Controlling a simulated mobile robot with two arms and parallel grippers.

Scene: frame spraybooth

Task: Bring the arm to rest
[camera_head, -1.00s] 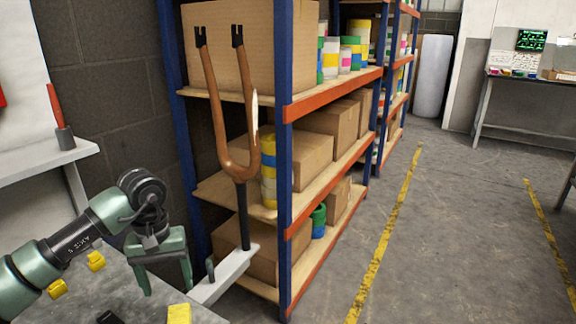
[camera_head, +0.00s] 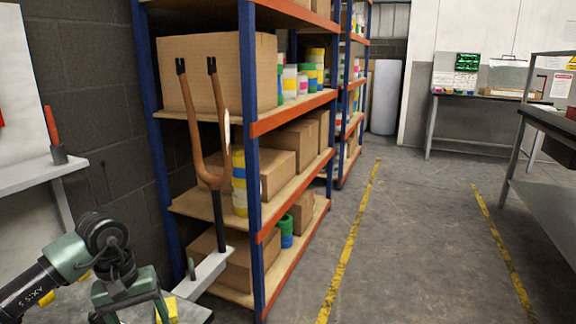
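My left arm comes in at the lower left of the head view. Its green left gripper (camera_head: 130,305) points down over the grey bench, with its two fingers apart and nothing seen between them. The fingertips reach the bottom of the picture. A brown fork-shaped frame part (camera_head: 216,150) stands upright on a dark post, with its two prongs up, just right of and beyond the gripper. The post rises from a light grey bracket (camera_head: 203,275). The gripper is apart from the fork. My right gripper is not in view.
A yellow block (camera_head: 171,310) lies beside the gripper. Open floor (camera_head: 415,235) with yellow lines lies to the right. Workbenches (camera_head: 465,97) stand beyond.

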